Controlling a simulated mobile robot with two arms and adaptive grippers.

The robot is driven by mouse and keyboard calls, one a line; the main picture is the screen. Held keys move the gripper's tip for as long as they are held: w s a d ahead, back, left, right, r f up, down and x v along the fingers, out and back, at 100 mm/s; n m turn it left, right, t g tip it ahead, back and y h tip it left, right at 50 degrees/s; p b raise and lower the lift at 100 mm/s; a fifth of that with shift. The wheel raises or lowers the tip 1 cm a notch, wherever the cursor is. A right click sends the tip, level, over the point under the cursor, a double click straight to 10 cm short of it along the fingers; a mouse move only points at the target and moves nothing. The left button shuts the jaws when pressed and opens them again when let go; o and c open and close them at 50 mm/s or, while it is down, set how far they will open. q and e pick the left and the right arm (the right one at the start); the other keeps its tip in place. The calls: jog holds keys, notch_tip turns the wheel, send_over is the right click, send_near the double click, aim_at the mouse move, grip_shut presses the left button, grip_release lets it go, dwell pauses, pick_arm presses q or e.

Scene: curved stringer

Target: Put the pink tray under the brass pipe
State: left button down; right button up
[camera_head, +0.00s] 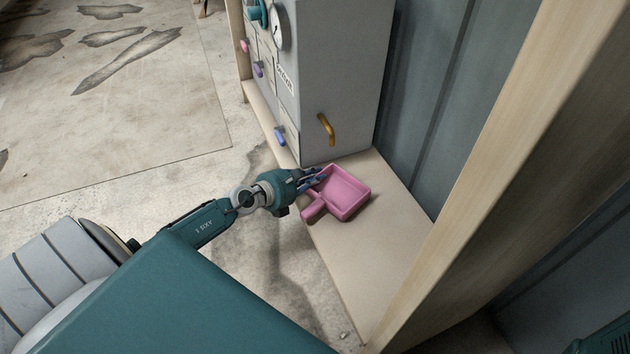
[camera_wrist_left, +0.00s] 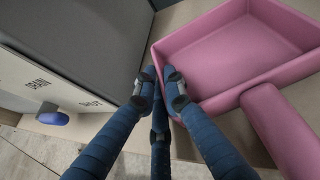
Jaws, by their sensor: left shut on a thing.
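The pink tray (camera_head: 346,193) has raised walls and a stubby handle. It rests on the wooden shelf, in front of the grey cabinet. The brass pipe (camera_head: 326,129) is a short bent tube on the cabinet's side, above and behind the tray. In the left wrist view the fingers (camera_wrist_left: 161,80) are closed in at the tray's wall, and the tray (camera_wrist_left: 225,45) fills the upper right. My right gripper does not show.
The grey cabinet (camera_head: 338,70) has knobs, a gauge and labels on its front; a blue knob (camera_wrist_left: 52,118) shows close to my left fingers. The wooden shelf (camera_head: 382,240) has bare room right of and in front of the tray. A wooden post (camera_head: 480,180) stands at the right.

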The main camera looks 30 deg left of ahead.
pick_arm(q)
jog(key=shift+r, duration=0.1)
jog(key=shift+f, duration=0.25)
jog(key=c, duration=2.1)
grip_release()
jog(key=shift+r, duration=0.1)
